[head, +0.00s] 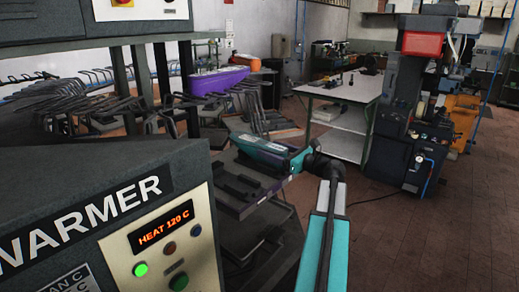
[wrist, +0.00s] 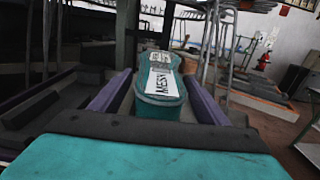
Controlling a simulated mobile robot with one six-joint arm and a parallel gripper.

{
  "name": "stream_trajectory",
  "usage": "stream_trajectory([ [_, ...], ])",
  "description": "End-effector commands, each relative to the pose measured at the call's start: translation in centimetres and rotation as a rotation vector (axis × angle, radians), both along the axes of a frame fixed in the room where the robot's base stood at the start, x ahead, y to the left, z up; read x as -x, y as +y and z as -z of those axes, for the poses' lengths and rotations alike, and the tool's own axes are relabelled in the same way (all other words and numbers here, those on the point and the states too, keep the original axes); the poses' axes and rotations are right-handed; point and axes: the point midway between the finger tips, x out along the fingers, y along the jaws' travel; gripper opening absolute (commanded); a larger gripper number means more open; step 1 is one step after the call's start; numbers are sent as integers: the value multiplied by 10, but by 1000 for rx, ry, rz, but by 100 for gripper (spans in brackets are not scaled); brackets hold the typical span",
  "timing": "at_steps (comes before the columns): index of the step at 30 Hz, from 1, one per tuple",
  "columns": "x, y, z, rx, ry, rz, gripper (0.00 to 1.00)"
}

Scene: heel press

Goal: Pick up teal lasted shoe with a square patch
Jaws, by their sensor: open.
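My arm rises from the bottom of the head view to a dark joint, and my gripper (head: 298,158) points left from it over a dark tray (head: 238,187). A long teal body (head: 262,146) with a pale label extends leftwards in line with it. In the wrist view this teal body (wrist: 158,106) is central, with a white lettered label and a smaller square marking on top.
A dark warmer cabinet (head: 95,190) with lit buttons fills the left. Metal racks (head: 90,105) stand behind it. A white table (head: 345,85) and a tall dark machine (head: 398,125) stand at the right. The brick floor (head: 420,240) at the right front is clear.

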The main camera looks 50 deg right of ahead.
Motion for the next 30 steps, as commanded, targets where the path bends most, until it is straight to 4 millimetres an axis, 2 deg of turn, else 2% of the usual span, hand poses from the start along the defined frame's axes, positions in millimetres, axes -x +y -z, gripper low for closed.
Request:
stream_trajectory([
  [3,-16,1,-1,-1,0,-2,69],
  [9,-31,3,0,0,0,-1,69],
  [26,-32,5,1,0,0,-2,69],
  [30,-32,5,1,0,0,-2,47],
])
